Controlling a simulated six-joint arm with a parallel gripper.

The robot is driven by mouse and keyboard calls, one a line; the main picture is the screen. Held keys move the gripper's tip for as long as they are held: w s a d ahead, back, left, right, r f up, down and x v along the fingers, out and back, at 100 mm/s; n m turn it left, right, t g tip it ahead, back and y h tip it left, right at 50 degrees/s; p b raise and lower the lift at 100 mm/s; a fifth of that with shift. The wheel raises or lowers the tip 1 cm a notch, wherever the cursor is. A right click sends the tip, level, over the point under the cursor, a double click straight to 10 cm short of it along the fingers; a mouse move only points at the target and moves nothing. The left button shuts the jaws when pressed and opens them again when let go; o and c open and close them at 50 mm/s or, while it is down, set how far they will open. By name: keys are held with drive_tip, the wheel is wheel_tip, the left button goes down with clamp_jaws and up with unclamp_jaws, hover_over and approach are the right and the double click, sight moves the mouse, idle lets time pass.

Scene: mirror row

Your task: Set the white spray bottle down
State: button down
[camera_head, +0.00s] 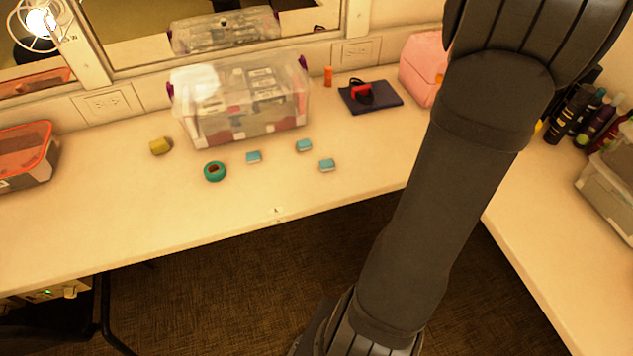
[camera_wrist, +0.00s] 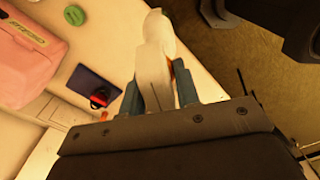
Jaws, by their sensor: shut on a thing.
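The white spray bottle (camera_wrist: 153,50) shows in the wrist view, between the two fingers of my gripper (camera_wrist: 159,84). My gripper is shut on it. The bottle points away from the gripper toward the top of the picture, over the pale counter near its edge with the dark floor. I cannot tell whether its base touches the counter. In the head view the bottle and gripper do not show; my arm fills the right middle.
Bottles (camera_head: 570,115) crowd the right corner. The counter's front left is clear.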

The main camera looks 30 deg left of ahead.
drive_tip(key=s+a+f+n, duration=0.1)
drive_tip(key=s+a+n, duration=0.4)
drive_tip(key=s+a, duration=0.55)
drive_tip(key=s+a+n, duration=0.5)
drive_tip(key=s+a, duration=0.2)
drive_tip(key=a, duration=0.7)
drive_tip(key=s+a+f, duration=0.2)
drive_tip(key=a+f, duration=0.9)
drive_tip(key=shift+s+n, duration=0.3)
drive_tip(key=shift+s, duration=0.05)
drive_tip(key=c, duration=1.1)
unclamp_jaws()
drive_tip(key=shift+f, duration=0.15)
wheel_tip(320, 180, up, 12)
drive_tip(key=shift+r, duration=0.2)
